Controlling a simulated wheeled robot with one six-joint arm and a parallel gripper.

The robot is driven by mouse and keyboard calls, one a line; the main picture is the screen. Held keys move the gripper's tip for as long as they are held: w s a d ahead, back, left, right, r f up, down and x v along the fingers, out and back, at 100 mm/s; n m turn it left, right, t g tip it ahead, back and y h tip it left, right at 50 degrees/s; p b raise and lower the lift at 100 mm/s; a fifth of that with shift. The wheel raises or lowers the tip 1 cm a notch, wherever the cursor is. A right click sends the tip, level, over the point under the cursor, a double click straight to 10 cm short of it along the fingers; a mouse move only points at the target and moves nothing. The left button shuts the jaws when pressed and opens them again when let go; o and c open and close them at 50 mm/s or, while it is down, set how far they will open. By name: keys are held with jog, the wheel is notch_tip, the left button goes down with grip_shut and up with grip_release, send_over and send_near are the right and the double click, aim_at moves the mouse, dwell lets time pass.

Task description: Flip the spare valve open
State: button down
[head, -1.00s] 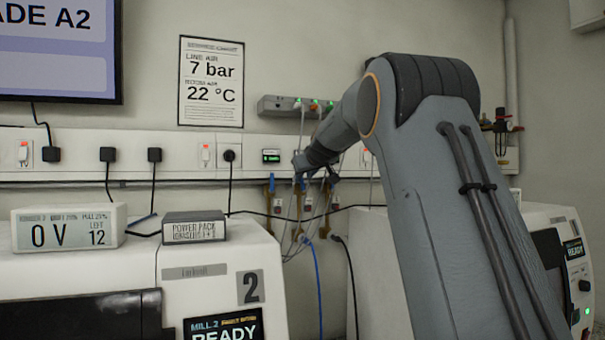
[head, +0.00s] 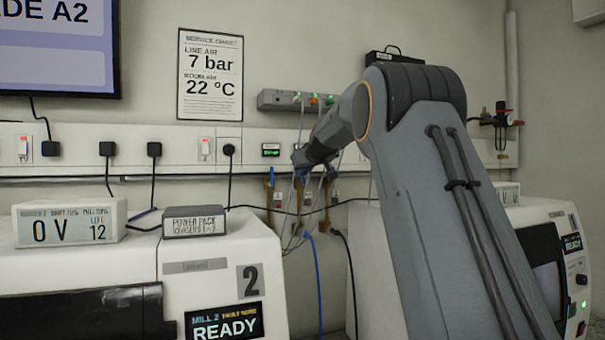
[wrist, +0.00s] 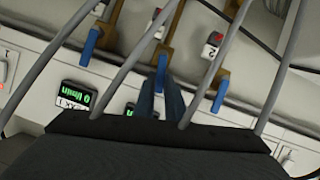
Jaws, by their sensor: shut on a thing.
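Several brass valves with blue levers hang in a row under the wall rail. In the wrist view the left lever (wrist: 90,42), the middle lever (wrist: 161,68) and the right lever (wrist: 220,92) show. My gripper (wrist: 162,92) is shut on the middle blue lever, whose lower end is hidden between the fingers. In the head view my gripper (head: 300,168) is at the valve row, and the left valve's blue lever (head: 271,179) is clear of it. I cannot read which valve is the spare one.
Grey hoses (wrist: 120,75) cross close in front of the gripper. A small green flow display (head: 270,150) sits on the rail. The mill marked 2 (head: 215,285) stands at the lower left, with a power pack (head: 195,222) and a meter (head: 70,222) on top.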

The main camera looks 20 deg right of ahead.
jog(key=shift+d+m+y+b, duration=0.6)
jog(key=shift+m+b, duration=0.3)
jog(key=shift+b, duration=1)
jog(key=c, duration=1.8)
grip_release()
jog(key=shift+r, duration=0.1)
jog(key=b+v, duration=0.3)
jog(key=v, duration=0.4)
jog(key=shift+s, duration=0.35)
jog(key=shift+r, duration=0.15)
